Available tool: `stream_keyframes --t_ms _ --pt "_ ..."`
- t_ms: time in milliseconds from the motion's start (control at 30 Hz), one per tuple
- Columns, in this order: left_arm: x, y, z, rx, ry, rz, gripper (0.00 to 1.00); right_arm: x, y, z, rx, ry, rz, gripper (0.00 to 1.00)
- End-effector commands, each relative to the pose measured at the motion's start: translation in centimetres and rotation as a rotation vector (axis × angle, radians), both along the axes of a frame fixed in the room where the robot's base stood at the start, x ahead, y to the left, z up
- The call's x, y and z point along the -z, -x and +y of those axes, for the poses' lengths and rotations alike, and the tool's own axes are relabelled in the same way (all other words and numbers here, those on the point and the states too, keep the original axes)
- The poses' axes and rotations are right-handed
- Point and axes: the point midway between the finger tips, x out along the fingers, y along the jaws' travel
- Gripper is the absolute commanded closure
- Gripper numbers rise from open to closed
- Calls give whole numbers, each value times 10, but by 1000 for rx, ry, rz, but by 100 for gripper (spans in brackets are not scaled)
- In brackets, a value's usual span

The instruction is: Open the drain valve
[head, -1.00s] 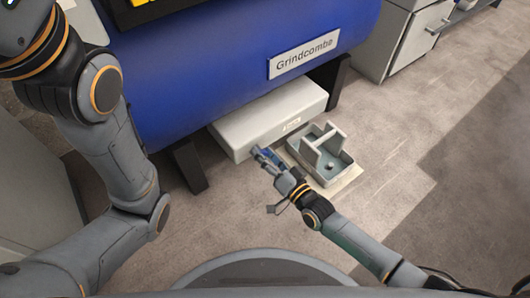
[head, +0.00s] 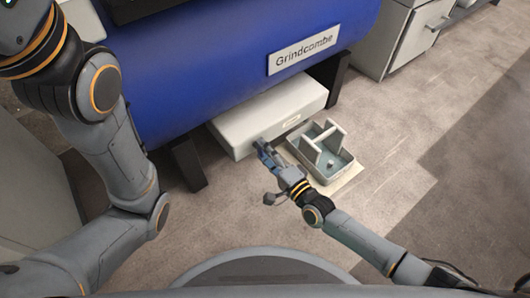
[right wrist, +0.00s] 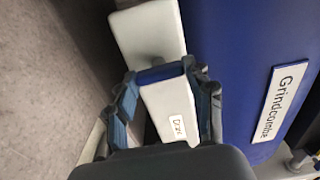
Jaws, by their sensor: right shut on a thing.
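The white drain box (head: 268,118) sits under the blue tank. It also shows in the right wrist view (right wrist: 152,28), with a "Drain" label (right wrist: 179,126). A blue bar-shaped valve handle (right wrist: 160,74) stands in front of the box, with a grey stub beside it. My right gripper (head: 263,148) is at the near face of the box, shut on the blue handle, with one finger at each end of it. The fingers hide part of the handle in the head view. My left arm comes in from the left; its gripper is out of the picture.
The blue tank (head: 235,60) with its "Grindcombe" plate stands on dark legs above the box. A grey divided tray (head: 345,168) is on the floor just right of my right gripper. A grey cabinet (head: 395,45) stands at the back right. The floor at right is clear.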

Motion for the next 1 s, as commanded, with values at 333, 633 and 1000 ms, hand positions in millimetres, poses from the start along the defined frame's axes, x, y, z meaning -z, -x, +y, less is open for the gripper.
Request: stream_keyframes --t_ms 333,633,1000 --pt "2 0 0 0 0 0 58 1 0 0 0 -43 33 79" --pt "2 0 0 0 0 0 58 1 0 0 0 -44 35 79" --pt "1 0 0 0 0 0 58 1 0 0 0 -42 32 25"
